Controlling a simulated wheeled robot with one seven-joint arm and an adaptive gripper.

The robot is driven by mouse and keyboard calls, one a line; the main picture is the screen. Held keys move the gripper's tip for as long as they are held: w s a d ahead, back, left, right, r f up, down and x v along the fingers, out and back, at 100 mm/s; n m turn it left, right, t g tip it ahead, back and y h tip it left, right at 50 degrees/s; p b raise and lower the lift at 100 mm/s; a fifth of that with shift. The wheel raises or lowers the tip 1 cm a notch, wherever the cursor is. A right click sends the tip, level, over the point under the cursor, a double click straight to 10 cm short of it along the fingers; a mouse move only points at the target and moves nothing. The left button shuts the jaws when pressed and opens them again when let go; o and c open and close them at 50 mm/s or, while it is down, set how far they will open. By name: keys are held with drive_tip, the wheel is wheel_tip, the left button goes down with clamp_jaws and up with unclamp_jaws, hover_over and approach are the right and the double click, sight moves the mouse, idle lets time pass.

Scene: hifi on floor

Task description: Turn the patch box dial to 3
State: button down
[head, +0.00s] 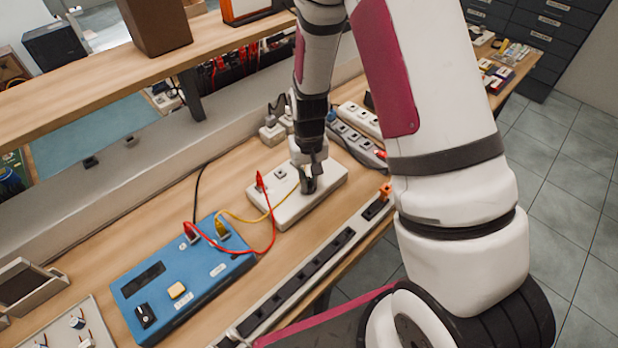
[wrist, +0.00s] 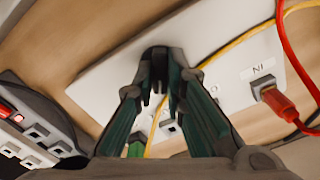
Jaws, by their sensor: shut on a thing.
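The patch box (head: 330,186) is a flat white box on the wooden bench. It also shows in the wrist view (wrist: 115,75), with a red plug (wrist: 273,98) beside the label "IN". My gripper (head: 308,186) points down onto the top of the box near its middle. In the wrist view its two dark fingers (wrist: 158,75) come together over the box. They are shut on what appears to be the dial, which they mostly hide. I cannot read the dial's setting. A yellow cable (wrist: 236,42) runs across the box and passes behind the fingers.
A blue box (head: 190,275) stands at the front left, joined by red and yellow cables to the white box. A long power strip (head: 300,278) lies along the bench's front edge. More power strips (head: 355,138) lie behind. A wooden shelf (head: 90,82) runs above the back.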

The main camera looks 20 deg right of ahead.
sight(309, 181)
drive_tip(key=shift+m, duration=0.8)
drive_tip(key=c, duration=1.6)
unclamp_jaws()
drive_tip(key=shift+c, duration=0.2)
drive_tip(key=shift+r, duration=0.1)
wheel_tip(309, 181, up, 12)
